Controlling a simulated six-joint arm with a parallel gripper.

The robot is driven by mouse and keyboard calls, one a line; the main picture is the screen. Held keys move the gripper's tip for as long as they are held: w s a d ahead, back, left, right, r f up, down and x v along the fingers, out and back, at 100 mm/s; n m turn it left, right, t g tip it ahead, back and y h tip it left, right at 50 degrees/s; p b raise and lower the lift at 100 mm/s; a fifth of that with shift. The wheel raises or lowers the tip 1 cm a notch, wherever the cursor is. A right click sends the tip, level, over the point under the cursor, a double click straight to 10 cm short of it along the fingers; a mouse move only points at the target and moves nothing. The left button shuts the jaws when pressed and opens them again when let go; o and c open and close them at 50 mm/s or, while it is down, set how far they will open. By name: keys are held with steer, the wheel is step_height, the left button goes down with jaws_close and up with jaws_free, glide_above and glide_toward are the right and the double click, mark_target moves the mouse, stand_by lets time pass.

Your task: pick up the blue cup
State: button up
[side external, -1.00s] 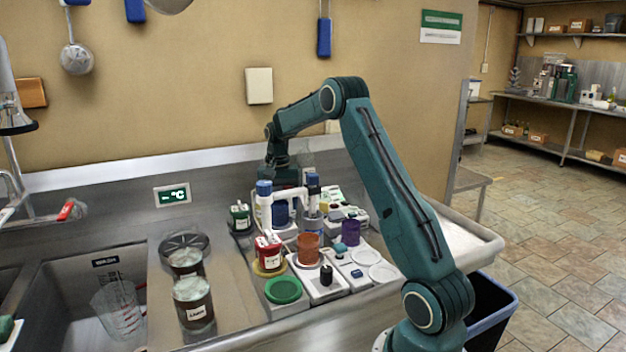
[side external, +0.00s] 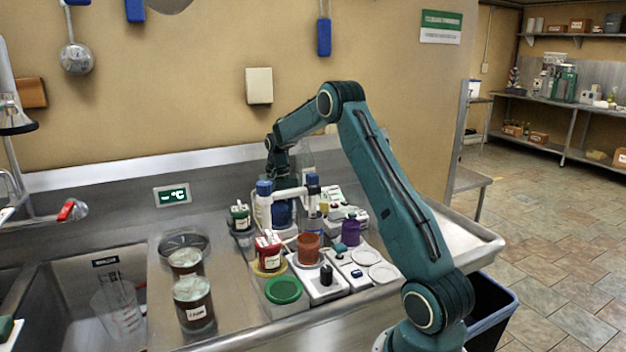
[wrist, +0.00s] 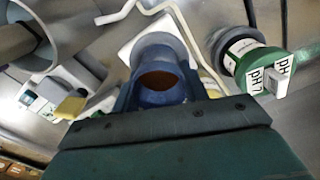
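The blue cup (side external: 282,213) stands upright in the side view behind a white frame, which hides part of it. In the wrist view, the cup (wrist: 158,97) is straight ahead, with its open mouth and brown inside showing. My gripper (side external: 287,195) is down at the cup, pointing downward. In the wrist view, the dark fingers of my gripper (wrist: 165,90) lie on either side of the cup, very close to its wall. I cannot tell whether they press on it.
The white frame (side external: 262,212) with blue caps stands close in front. A green-lidded jar (wrist: 262,65) labelled pH 7 is at the right in the wrist view. A red jar (side external: 268,252), an orange cup (side external: 309,248) and a purple cup (side external: 350,233) stand nearby. The sink (side external: 70,315) is left.

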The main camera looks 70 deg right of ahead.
steer(key=shift+c, duration=1.1)
steer(key=shift+r, duration=0.1)
step_height(320, 180, up, 28)
stand_by(0.9)
